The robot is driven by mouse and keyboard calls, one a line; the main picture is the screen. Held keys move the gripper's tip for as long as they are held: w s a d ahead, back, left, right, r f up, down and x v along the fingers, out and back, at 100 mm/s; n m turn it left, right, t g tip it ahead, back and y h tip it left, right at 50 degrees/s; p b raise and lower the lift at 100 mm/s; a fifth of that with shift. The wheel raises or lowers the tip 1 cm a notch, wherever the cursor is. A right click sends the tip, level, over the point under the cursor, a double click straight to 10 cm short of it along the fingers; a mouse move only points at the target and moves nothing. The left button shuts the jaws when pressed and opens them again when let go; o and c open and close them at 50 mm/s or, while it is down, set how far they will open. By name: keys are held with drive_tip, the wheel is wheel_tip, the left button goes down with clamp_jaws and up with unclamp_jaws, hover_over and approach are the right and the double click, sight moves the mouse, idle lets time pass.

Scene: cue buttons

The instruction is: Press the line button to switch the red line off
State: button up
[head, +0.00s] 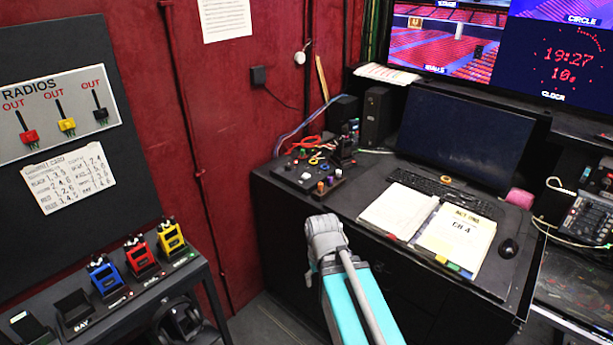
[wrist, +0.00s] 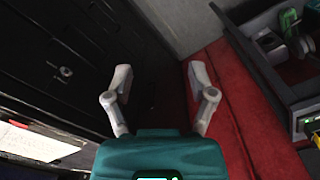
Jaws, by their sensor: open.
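A control panel (head: 308,177) with several small coloured buttons and knobs sits on the left end of the desk in the head view. The labels are too small to read, so I cannot tell which is the line button or whether a red line is lit. In the wrist view my gripper (wrist: 160,80) is open with nothing between its fingers. It points down past dark drawer fronts and touches nothing visible. In the head view my arm shows in front of the desk, and the fingers cannot be made out.
The desk (head: 380,183) carries an open binder (head: 398,210), a keyboard (head: 440,190), a dark monitor (head: 466,137) and a mouse (head: 508,248). A low shelf (head: 150,290) with blue, red and yellow radios stands at left. Red cable (head: 307,143) lies behind the panel.

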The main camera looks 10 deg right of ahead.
clamp_jaws()
idle(1.3)
